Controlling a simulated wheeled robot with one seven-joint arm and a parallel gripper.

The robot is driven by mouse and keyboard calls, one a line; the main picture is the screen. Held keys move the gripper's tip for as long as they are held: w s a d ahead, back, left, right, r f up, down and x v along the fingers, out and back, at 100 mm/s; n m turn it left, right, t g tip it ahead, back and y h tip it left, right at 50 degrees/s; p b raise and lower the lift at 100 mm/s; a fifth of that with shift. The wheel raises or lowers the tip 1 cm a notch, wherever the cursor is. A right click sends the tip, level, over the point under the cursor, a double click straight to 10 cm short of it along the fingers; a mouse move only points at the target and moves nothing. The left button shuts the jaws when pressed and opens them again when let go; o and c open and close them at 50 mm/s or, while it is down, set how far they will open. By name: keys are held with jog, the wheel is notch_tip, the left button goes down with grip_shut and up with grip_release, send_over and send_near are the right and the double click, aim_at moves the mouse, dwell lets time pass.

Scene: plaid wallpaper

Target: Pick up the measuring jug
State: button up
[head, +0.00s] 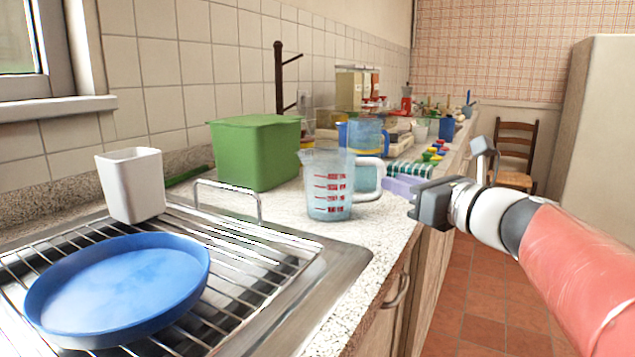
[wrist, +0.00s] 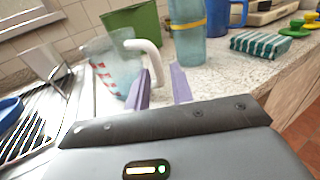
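The measuring jug (head: 328,185) is clear with red markings and a white handle, upright on the speckled counter near the drying rack. In the wrist view the jug (wrist: 112,68) stands just ahead and left of my gripper (wrist: 162,82). The two purple fingers are apart with bare counter showing between them, so the gripper is open and empty. The jug's handle (wrist: 146,50) is close beyond the left finger; I cannot tell whether they touch. In the head view my gripper (head: 412,200) is right of the jug, by the counter's front edge.
A green bin (head: 255,152) stands behind the jug. A blue dish (head: 118,285) and a white cup (head: 132,186) are on the wire rack (head: 238,268). A yellow-banded bluish container (wrist: 188,35) and a striped green item (wrist: 262,44) are farther along the counter.

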jog(key=x, duration=0.6)
jog(key=shift+w+a+p, duration=0.1)
jog(key=shift+a+p, duration=0.15)
jog(key=shift+p, duration=0.15)
grip_shut()
